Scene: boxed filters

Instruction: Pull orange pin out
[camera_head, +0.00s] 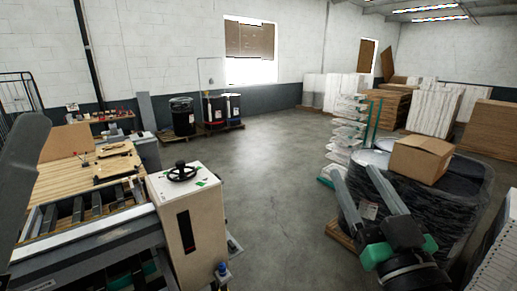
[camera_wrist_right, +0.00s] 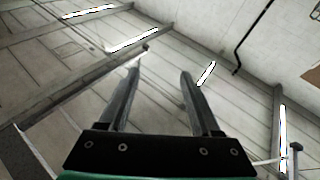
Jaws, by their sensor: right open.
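I cannot make out an orange pin in either view. My right gripper (camera_head: 354,171) is at the lower right of the head view, its two long grey fingers apart and pointing up and away. It also shows in the right wrist view (camera_wrist_right: 162,70), open with nothing between the fingers, against the ceiling. A dark grey part at the left edge of the head view seems to be my left arm; its fingers are not in view. A cream machine cabinet (camera_head: 205,235) with a black handwheel (camera_head: 182,172) stands left of centre, well away from my right gripper.
Black-wrapped drums (camera_head: 440,210) with a cardboard box (camera_head: 421,158) on top stand close by my right gripper. Stacked pallets (camera_head: 433,110) line the back right. The grey floor (camera_head: 270,190) in the middle is clear.

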